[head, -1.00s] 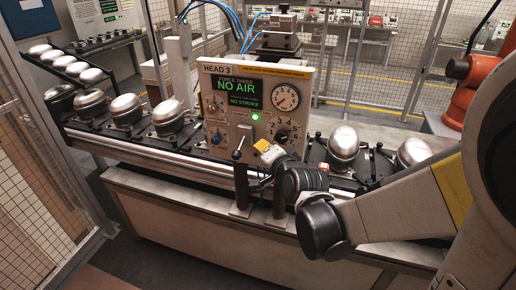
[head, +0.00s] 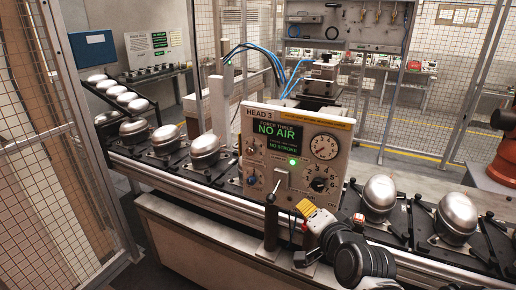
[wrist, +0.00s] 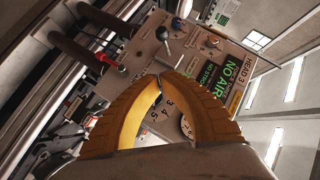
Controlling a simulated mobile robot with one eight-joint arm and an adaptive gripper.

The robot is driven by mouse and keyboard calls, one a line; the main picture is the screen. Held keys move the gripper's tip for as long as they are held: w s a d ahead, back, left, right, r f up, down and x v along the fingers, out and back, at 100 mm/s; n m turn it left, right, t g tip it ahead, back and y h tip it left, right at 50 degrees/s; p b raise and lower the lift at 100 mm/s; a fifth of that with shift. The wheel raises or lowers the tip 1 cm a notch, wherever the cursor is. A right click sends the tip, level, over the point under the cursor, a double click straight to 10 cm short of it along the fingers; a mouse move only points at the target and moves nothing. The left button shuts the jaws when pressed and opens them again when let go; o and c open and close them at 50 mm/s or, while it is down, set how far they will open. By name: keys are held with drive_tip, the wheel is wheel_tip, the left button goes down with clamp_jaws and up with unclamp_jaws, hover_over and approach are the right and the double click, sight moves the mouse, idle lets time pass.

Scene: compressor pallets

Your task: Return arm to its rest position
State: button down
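My gripper (head: 306,208) has yellow fingers and is at the lower right edge of the HEAD 3 control panel (head: 264,125), in front of it. In the wrist view, the finger tips (wrist: 161,80) curve together and meet, with nothing seen between them. The panel (wrist: 150,50) is beyond them and appears tilted. Its sign reads NO AIR and NO STROKE, and a green lamp (head: 293,162) is lit. A lever (head: 271,197) with a dark knob stands at the panel's lower front. My dark wrist joint shows at the bottom of the head view.
A conveyor (head: 180,182) carries several silver domed compressors (head: 380,196) on both sides of the panel. A rack (head: 118,92) of silver domes stands at left. Mesh fencing (head: 50,150) closes the left side. An orange robot (head: 500,155) stands at far right.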

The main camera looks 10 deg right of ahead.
drive_tip(key=s+f+n+g+h+b, duration=0.1)
drive_tip(key=s+f+n+g+b, duration=0.5)
drive_tip(key=s, duration=0.9)
wheel_tip(320, 180, down, 5)
drive_tip(key=n+b, duration=0.2)
drive_tip(key=n, duration=0.2)
drive_tip(key=shift+s+d+f+g+b, duration=0.15)
drive_tip(key=shift+s+d+g+b, duration=0.15)
drive_tip(key=shift+g+b, duration=0.1)
